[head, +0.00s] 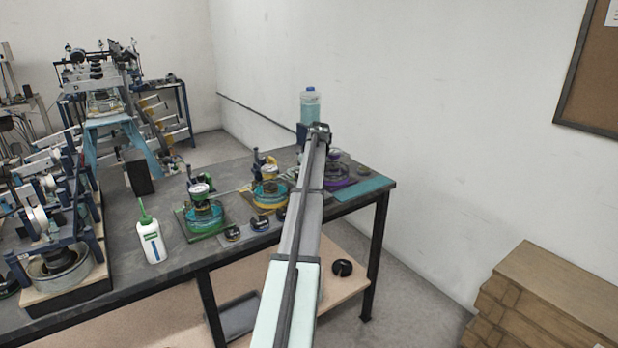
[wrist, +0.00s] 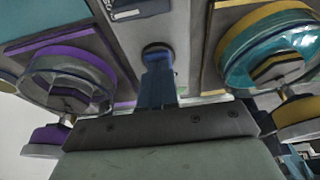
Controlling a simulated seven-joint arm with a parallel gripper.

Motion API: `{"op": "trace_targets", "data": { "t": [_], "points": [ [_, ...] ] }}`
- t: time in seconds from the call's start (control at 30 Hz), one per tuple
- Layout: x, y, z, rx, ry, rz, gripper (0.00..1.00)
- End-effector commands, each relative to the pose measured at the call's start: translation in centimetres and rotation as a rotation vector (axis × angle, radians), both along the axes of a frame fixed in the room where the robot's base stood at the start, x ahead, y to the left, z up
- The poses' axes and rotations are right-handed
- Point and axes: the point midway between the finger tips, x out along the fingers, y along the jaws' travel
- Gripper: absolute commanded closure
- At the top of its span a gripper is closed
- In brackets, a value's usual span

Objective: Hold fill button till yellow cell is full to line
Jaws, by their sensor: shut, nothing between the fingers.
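The yellow cell (head: 268,197), a round clear dish with teal liquid on a yellow-edged base, stands mid-table between the green and purple cells. It shows at right in the wrist view (wrist: 268,62), with teal liquid in its ring; I cannot make out a fill line. My gripper (wrist: 157,52) is shut and empty, pointing down between the yellow and purple cells. In the head view my arm hides its fingertips. I cannot tell whether they touch anything.
The purple cell (wrist: 68,75) is close on the gripper's other side. The green cell (head: 204,214) and a white squeeze bottle (head: 150,240) stand at left. A clear bottle with teal liquid (head: 310,106) stands behind. Lever frames crowd the table's left end.

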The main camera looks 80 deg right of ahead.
Motion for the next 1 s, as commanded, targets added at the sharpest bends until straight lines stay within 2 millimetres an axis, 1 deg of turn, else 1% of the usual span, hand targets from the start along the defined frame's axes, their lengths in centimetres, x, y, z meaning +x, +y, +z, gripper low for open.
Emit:
{"op": "trace_targets", "data": {
  "t": [0.03, 0.17, 0.23, 0.43, 0.7, 0.8, 1.0],
  "points": [
    [-0.1, 0.5, -1.3, 0.023, 0.008, 0.001, 1.0],
    [-0.1, 0.5, -0.6, 0.021, 0.007, 0.001, 1.0],
    [-0.1, 0.5, 0.3, 0.019, 0.007, 0.0, 1.0],
    [-0.1, 0.4, 4.3, 0.001, 0.002, 0.0, 1.0],
    [-1.2, 1.4, 9.6, -0.003, 0.0, -0.001, 1.0],
    [-1.6, 1.7, 11.2, -0.004, 0.0, -0.001, 1.0],
    [-1.9, 2.2, 13.2, -0.003, 0.0, -0.001, 1.0]
  ]
}}
